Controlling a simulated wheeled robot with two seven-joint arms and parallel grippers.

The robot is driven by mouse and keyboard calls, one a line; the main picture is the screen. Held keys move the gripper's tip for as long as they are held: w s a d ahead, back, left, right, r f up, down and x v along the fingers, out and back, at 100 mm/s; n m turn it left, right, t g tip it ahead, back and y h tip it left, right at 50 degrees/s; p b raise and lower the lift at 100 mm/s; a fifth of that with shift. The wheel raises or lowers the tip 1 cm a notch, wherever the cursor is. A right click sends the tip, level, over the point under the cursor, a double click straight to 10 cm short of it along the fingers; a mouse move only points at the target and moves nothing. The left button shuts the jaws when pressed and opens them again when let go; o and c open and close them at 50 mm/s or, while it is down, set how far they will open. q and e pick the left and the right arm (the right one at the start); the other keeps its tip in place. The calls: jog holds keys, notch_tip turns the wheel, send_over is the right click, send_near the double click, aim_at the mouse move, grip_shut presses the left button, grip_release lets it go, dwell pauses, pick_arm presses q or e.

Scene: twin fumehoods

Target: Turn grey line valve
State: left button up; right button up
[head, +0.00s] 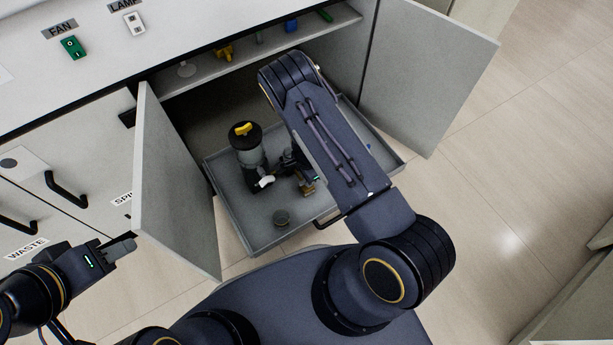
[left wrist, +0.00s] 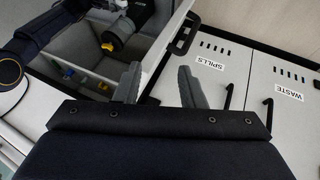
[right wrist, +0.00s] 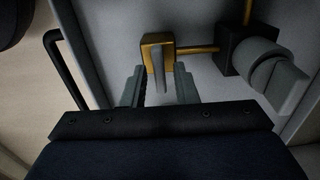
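A grey lever (right wrist: 159,72) hangs from a brass valve body (right wrist: 148,40) in the right wrist view. A brass pipe (right wrist: 197,49) joins that body to a dark block (right wrist: 245,52) with a grey rounded part (right wrist: 277,84). My right gripper (right wrist: 158,88) is open, with one finger on each side of the lever in that view. I cannot tell whether either finger touches it. In the head view, my right arm hides much of this spot; some brass (head: 307,188) shows beside it. My left gripper (head: 122,247) is apart from the drawer; the left wrist view shows its fingers (left wrist: 160,88) open and empty.
The pulled-out grey tray (head: 238,222) holds a canister with a yellow-handled top (head: 243,130) and a small round dark item (head: 282,217). Open cabinet doors stand left (head: 172,185) and right (head: 425,75). Coloured fittings, one yellow (head: 225,52), line the shelf above.

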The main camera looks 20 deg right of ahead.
jog(key=shift+o, duration=0.4)
jog(key=shift+r, duration=0.1)
notch_tip(320, 180, up, 8)
jog(key=p, duration=0.3)
jog(key=shift+f, duration=0.2)
jog(key=s+a+r+n+t+y, duration=0.1)
jog(key=s+r+n+y, duration=0.15)
jog(key=r, duration=1.15)
jog(key=s+a+r+n+t+y, duration=0.1)
jog(key=r+n+t+y, duration=0.15)
jog(key=r, duration=1.15)
jog(key=s+d+r+n+t+h, duration=0.1)
jog(key=s+r+n, duration=0.45)
jog(key=s, duration=0.45)
jog(key=s+r+n+t, duration=0.1)
jog(key=s+r+n, duration=0.45)
jog(key=s, duration=0.35)
notch_tip(320, 180, up, 31)
jog(key=m+p, duration=0.1)
jog(key=p, duration=2.9)
jog(key=shift+f, duration=0.15)
